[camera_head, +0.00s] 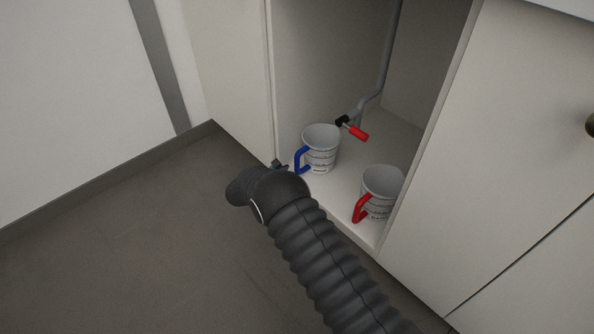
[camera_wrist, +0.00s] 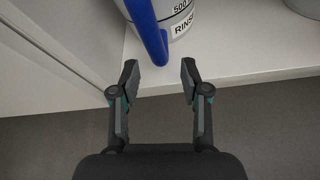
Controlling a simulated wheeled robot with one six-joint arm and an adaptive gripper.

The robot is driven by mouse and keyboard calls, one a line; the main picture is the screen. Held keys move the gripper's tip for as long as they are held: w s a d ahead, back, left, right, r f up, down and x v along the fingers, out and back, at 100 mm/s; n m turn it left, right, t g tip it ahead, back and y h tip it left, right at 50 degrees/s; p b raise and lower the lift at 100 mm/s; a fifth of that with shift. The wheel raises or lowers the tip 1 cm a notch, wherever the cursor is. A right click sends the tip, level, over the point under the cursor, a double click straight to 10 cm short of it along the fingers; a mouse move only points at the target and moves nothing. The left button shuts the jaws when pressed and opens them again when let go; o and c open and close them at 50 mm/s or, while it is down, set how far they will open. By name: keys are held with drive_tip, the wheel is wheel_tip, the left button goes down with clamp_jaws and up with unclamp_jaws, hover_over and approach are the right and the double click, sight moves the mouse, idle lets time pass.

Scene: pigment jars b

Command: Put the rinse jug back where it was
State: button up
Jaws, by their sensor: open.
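The rinse jug is a grey-white measuring jug (camera_head: 321,150) with a blue handle (camera_head: 299,160). It stands upright on the cabinet floor near the front edge. In the wrist view its label (camera_wrist: 184,27) reads "RINS", cut off, and its blue handle (camera_wrist: 148,30) points at me. My gripper (camera_wrist: 159,78) is open and empty. The handle's lower end lies between or just beyond the fingertips, with a gap on both sides. In the head view my gripper (camera_head: 281,166) is mostly hidden behind my wrist.
A similar jug with a red handle (camera_head: 380,190) stands to the right, near the cabinet's right wall. A grey pipe with a red valve lever (camera_head: 358,133) is behind the jugs. The floor (camera_head: 130,240) in front is clear.

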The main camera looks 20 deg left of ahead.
drive_tip(key=shift+v, duration=2.25)
drive_tip(key=s+d+f+m+g+h, duration=0.1)
drive_tip(key=s+d+f+m+g, duration=0.2)
drive_tip(key=s+d+f, duration=0.25)
drive_tip(key=s+d+r+m+g+h, duration=0.1)
drive_tip(key=s+d+r+m+g, duration=0.15)
drive_tip(key=d, duration=0.25)
drive_tip(key=s+d+r+m+y+p, duration=0.2)
drive_tip(key=s+d+r+m, duration=0.4)
drive_tip(key=d+r, duration=0.8)
drive_tip(key=s+d+r+m+g+y+p, duration=0.1)
drive_tip(key=s+d+r+m+p, duration=0.3)
drive_tip(key=r, duration=1.5)
drive_tip(key=s+d+r+m+y+p, duration=0.3)
drive_tip(key=s+d+r+m, duration=0.7)
drive_tip(key=d, duration=1.3)
wheel_tip(320, 180, up, 7)
drive_tip(key=m, duration=0.4)
drive_tip(key=shift+d+r+g+p, duration=0.2)
drive_tip(key=shift+d+g+p, duration=0.1)
drive_tip(key=shift+d+g, duration=0.1)
drive_tip(key=shift+s, duration=0.15)
